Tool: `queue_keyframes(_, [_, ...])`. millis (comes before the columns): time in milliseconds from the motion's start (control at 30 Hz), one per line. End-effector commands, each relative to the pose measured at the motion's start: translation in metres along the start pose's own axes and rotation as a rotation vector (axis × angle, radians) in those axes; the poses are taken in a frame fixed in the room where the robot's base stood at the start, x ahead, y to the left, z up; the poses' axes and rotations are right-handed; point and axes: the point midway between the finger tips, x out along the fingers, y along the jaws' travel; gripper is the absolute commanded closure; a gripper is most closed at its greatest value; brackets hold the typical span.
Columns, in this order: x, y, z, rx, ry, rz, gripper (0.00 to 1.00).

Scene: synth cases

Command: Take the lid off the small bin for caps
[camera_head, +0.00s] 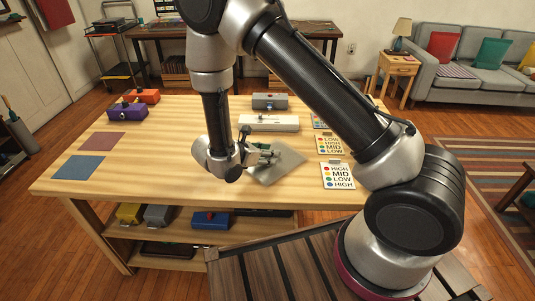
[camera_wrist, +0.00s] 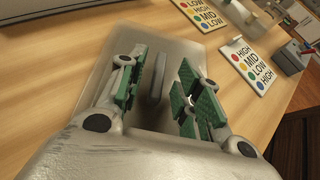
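A flat grey plate (camera_head: 286,166) with an upright grey grip, which looks like a lid, is on the front middle of the wooden table. It also shows in the wrist view as a plate (camera_wrist: 110,62) with its grip (camera_wrist: 158,75) between my fingers. My gripper (camera_head: 262,155) is low over the plate. In the wrist view my gripper (camera_wrist: 165,88) is open, with green pads on both sides of the grip and gaps beside it. I see no bin walls under the plate and cannot tell which container is the small bin for caps.
A long whitish box (camera_head: 268,123) and a grey case (camera_head: 270,101) stand behind my gripper. Purple (camera_head: 127,112) and orange (camera_head: 146,96) cases are at the back left. Colour-dot cards (camera_head: 338,176) line the right. Red (camera_head: 102,141) and blue (camera_head: 78,167) mats lie left.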

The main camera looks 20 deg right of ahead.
Motion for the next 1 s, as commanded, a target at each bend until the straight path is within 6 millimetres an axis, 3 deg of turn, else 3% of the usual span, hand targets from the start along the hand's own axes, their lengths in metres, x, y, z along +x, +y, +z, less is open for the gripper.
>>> queue_keyframes(367, [-0.008,0.001,0.000,-0.001,0.000,0.003,0.63])
queue_keyframes(800, [-0.098,0.001,-0.001,0.001,0.001,0.005,0.63])
queue_keyframes(1000, [-0.118,0.000,0.000,0.000,0.000,0.001,0.63])
